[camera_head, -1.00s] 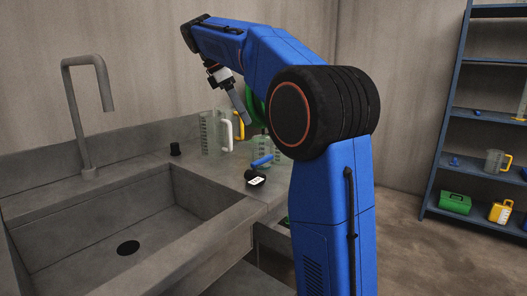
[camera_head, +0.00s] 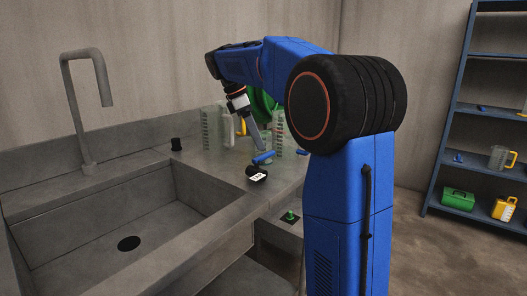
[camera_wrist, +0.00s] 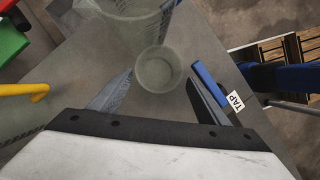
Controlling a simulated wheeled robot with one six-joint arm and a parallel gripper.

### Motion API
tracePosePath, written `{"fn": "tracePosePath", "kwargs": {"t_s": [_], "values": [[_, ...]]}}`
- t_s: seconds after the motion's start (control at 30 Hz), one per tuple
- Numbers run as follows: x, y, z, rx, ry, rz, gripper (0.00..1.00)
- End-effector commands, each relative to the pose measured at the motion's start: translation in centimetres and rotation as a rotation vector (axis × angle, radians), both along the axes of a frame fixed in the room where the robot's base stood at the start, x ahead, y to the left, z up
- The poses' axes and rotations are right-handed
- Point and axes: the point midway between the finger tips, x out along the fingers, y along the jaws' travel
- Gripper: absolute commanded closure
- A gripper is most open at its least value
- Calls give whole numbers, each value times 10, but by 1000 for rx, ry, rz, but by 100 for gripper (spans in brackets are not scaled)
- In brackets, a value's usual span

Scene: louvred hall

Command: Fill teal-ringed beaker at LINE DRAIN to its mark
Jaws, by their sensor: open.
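My gripper (camera_wrist: 158,98) is open in the wrist view, its two fingers spread above the counter. A small clear round vessel (camera_wrist: 158,74) shows just beyond and between the fingertips, with no visible contact. A larger clear graduated jug (camera_wrist: 125,18) stands behind it. No teal ring can be made out on either. A blue tap lever (camera_wrist: 208,84) lies beside the right finger, near a TAP label (camera_wrist: 236,102). In the head view my gripper (camera_head: 258,146) points down near the blue lever (camera_head: 263,157) and clear graduated vessels (camera_head: 277,138). No LINE DRAIN sign is readable.
A concrete sink (camera_head: 130,225) with a tall faucet (camera_head: 80,110) is at left. A yellow handle (camera_wrist: 25,91) and a green object (camera_wrist: 10,38) are left in the wrist view. A green knob (camera_head: 290,214) shows below the counter edge. Blue shelving (camera_head: 455,140) stands at right.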

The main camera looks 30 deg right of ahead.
Motion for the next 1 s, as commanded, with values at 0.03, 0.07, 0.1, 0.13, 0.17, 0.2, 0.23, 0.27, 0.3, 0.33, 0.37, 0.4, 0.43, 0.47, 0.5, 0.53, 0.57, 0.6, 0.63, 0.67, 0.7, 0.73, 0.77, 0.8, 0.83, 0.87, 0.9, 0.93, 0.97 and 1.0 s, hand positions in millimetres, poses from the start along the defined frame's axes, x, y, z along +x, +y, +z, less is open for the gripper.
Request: {"fn": "tracePosePath", "kwargs": {"t_s": [0.03, 0.07, 0.1, 0.13, 0.17, 0.2, 0.23, 0.27, 0.3, 0.33, 0.37, 0.4, 0.43, 0.47, 0.5, 0.53, 0.57, 0.6, 0.63, 0.67, 0.7, 0.73, 0.77, 0.8, 0.83, 0.87, 0.9, 0.93, 0.97, 1.0], "values": [[-1, -1, -2, 0, 0, 0, 30], [-1, -1, -3, 0, 0, 0, 30], [-1, -2, -5, 0, 0, 0, 30], [-1, -3, -6, 0, 0, 0, 30], [-1, -4, -8, 0, 1, 0, 30], [-2, -6, -11, 0, 2, -1, 30], [-2, -8, -15, -1, 1, 0, 30], [-2, -9, -18, 0, 1, 0, 30], [-3, -12, -24, 0, 2, -1, 30], [-3, -14, -27, 0, 2, -1, 30], [-3, -16, -31, -1, 1, 0, 30], [-4, -18, -36, -1, 1, 0, 30], [-4, -19, -39, 0, 2, -1, 30], [-5, -21, -42, -1, 1, 0, 30], [-5, -22, -45, 0, 0, 0, 30], [-6, -22, -47, 0, 0, 0, 30], [-6, -23, -49, 0, 0, 0, 30], [-6, -23, -50, 0, 0, 0, 30], [-6, -23, -50, 0, 0, 0, 30], [-6, -24, -51, 0, 0, 0, 30], [-6, -24, -51, 0, 0, 0, 30], [-6, -24, -51, 0, -1, 0, 30], [-6, -23, -51, 0, -1, 0, 30], [-6, -23, -51, 0, -1, 0, 30], [-6, -23, -51, 0, -1, 0, 30], [-6, -23, -51, 0, -1, 0, 38], [-6, -23, -51, 0, -1, 0, 47], [-6, -23, -51, 0, -1, 0, 54], [-6, -23, -51, 0, -1, 0, 62], [-6, -23, -51, 0, -1, 0, 71]]}}
